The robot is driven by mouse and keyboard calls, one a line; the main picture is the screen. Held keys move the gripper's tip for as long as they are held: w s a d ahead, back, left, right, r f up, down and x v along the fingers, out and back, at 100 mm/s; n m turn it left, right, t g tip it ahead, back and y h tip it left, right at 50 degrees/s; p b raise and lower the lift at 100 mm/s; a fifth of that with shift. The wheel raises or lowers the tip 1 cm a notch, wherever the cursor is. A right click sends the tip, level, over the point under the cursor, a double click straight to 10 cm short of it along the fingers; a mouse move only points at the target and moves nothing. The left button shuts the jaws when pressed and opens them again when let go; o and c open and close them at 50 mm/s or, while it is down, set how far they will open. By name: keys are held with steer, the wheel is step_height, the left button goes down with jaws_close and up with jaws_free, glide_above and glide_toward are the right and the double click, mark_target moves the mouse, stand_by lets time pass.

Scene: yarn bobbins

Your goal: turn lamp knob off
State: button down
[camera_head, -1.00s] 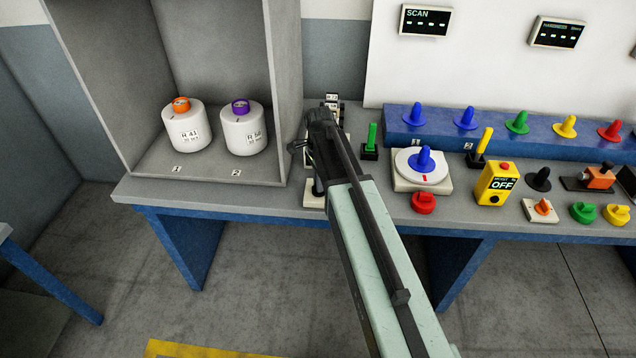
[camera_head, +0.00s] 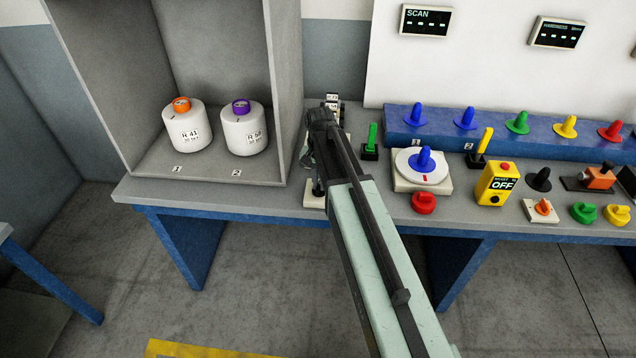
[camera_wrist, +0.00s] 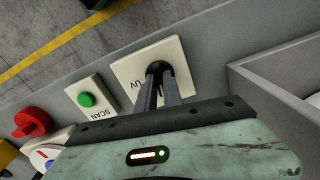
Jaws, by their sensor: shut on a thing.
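In the wrist view a cream plate marked UV (camera_wrist: 128,70) lies on the bench near its front edge. A dark knob (camera_wrist: 157,66) sits on it. My gripper (camera_wrist: 160,78) is shut on this knob, its two fingers reaching down to either side. The fingers hide part of the knob, so I cannot read its setting. In the head view the plate (camera_head: 313,201) shows only partly, and my arm covers most of my gripper (camera_head: 312,168).
A SCAN plate with a green button (camera_wrist: 86,99) lies beside the UV plate. A grey shelf box (camera_head: 288,90) with two white bobbins stands close on the left.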

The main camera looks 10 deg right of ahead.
mark_target(319, 184)
steer(key=shift+w+n, duration=0.15)
steer(key=shift+n, duration=0.65)
steer(key=c, duration=1.5)
jaws_free()
step_height(319, 184, up, 8)
steer(key=p, duration=0.8)
steer(key=shift+f, duration=0.1)
